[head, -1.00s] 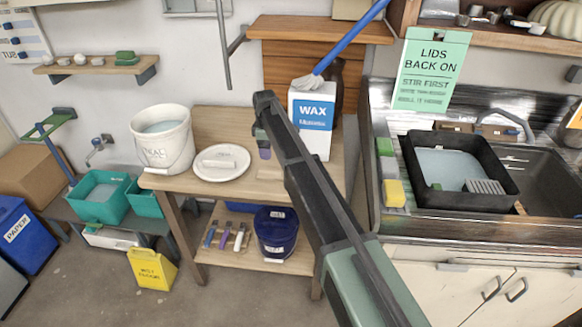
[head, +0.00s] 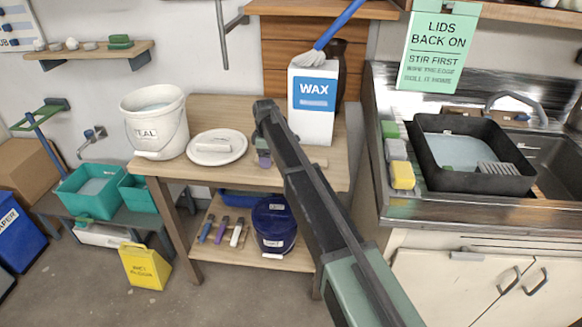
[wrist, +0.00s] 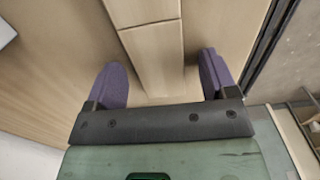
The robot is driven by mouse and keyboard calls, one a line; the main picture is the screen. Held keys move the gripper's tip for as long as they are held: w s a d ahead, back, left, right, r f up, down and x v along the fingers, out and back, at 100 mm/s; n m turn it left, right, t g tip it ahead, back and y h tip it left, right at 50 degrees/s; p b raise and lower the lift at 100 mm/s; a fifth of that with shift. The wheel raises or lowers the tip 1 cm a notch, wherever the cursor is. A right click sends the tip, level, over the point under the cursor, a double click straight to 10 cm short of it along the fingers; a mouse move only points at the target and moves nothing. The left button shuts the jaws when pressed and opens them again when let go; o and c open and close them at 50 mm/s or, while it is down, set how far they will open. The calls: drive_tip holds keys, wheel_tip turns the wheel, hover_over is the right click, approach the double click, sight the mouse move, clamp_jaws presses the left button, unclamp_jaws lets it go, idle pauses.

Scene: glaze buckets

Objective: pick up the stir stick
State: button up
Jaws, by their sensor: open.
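A pale wooden flat piece, which looks like the stir stick (wrist: 155,60), lies on the similarly coloured wooden table (head: 215,103). In the wrist view it runs down from the top edge into the space between my fingers, with a seam across it. In the head view my arm hides most of that spot. My gripper (wrist: 165,82) is open, with one purple finger on each side of the piece and gaps beside it. In the head view my gripper (head: 263,158) is low over the table, right of the white plate. I cannot tell its exact height.
A white bucket (head: 155,125) and a white plate (head: 217,158) with a lid-like block stand left of my gripper. A white WAX box (head: 312,110) stands close behind my arm. A sink (head: 530,150) with a black tray (head: 440,180) is to the right.

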drive_tip(key=c, duration=1.2)
drive_tip(key=shift+r, duration=0.15)
